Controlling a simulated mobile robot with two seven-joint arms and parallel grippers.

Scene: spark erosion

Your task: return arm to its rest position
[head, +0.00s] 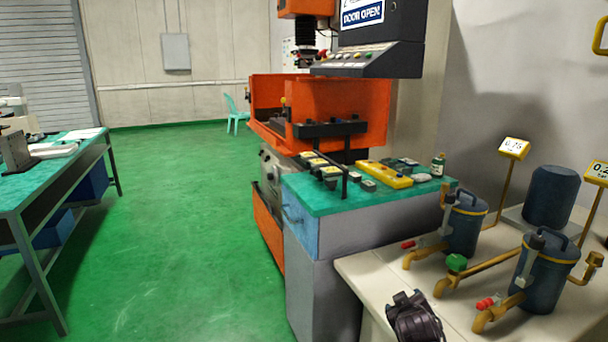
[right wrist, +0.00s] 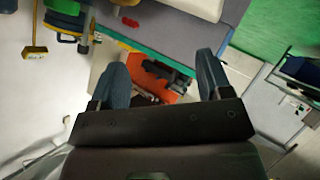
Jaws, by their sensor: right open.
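My right gripper (right wrist: 160,82) shows in the right wrist view with its two blue-grey fingers spread wide apart and nothing between them. Past the fingers, the orange machine and floor show at a distance. In the head view, a dark part of my right arm (head: 415,318) shows at the bottom, in front of the pale bench with the filter canisters; its fingers cannot be made out there. My left gripper is not in either view.
A pale bench (head: 385,265) with dark canisters (head: 545,275) and brass pipes stands at the right. A green-topped cabinet (head: 318,197) with small parts and the orange machine (head: 345,105) stand behind. A workbench (head: 45,185) is at left. Green floor (head: 180,230) between is clear.

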